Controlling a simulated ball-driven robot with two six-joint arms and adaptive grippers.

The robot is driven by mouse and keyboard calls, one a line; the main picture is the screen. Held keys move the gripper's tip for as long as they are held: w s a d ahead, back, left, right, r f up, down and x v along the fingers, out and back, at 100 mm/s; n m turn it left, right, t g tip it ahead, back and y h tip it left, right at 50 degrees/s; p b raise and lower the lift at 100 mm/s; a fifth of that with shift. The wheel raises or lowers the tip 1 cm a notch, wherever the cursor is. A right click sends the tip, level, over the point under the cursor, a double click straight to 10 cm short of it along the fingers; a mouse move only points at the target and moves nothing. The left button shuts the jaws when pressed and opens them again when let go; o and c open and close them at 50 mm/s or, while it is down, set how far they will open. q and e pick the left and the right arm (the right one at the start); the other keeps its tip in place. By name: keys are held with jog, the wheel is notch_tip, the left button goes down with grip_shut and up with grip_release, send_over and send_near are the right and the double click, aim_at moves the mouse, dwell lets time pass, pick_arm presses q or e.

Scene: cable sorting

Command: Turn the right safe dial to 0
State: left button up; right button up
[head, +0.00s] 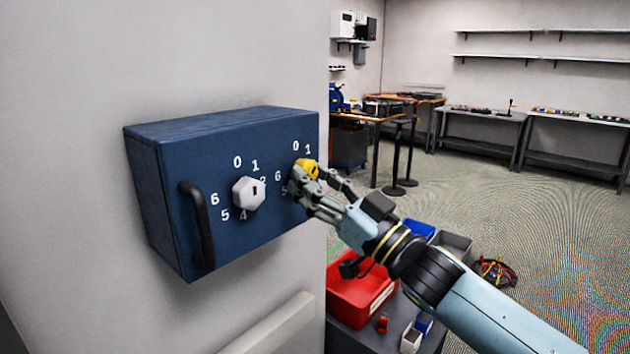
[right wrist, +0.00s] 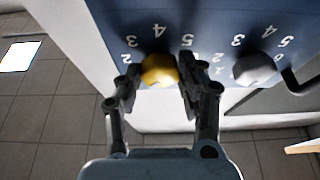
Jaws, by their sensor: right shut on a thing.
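A blue safe (head: 180,215) is mounted on the wall, with a black handle (head: 200,225) on its left side. My right gripper (right wrist: 158,76) is shut on the yellow dial (right wrist: 158,68), one finger on each side. The dial's pointer is hidden, so its setting cannot be read. My left gripper is out of view.
A red bin (head: 362,300) and small blue and grey bins stand below and right of the safe. A bundle of coloured cables (head: 495,271) lies further right. Workbenches and wall shelves stand far back. Space in front of the safe's left half is free.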

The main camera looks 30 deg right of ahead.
jog(key=shift+n, duration=0.3)
jog(key=n+g+y, duration=0.1)
jog(key=n, duration=0.2)
jog(key=n+y+p, duration=0.1)
jog(key=n+y, duration=0.1)
jog(key=n, duration=0.1)
jog(key=shift+d+r+g, duration=0.1)
jog(key=shift+d+g, duration=0.1)
jog(key=shift+g, duration=0.2)
jog(key=shift+w+d+n+g+y+p, duration=0.1)
jog(key=shift+n+g+y+p, duration=0.25)
jog(key=shift+n, duration=1.05)
jog(key=shift+n+g+y+p, duration=0.1)
jog(key=shift+n+g+y, duration=0.4)
jog(key=shift+n, duration=0.9)
jog(key=shift+g, duration=0.25)
jog(key=o, duration=1.1)
jog(key=shift+o, duration=0.2)
jog(key=v, duration=1.2)
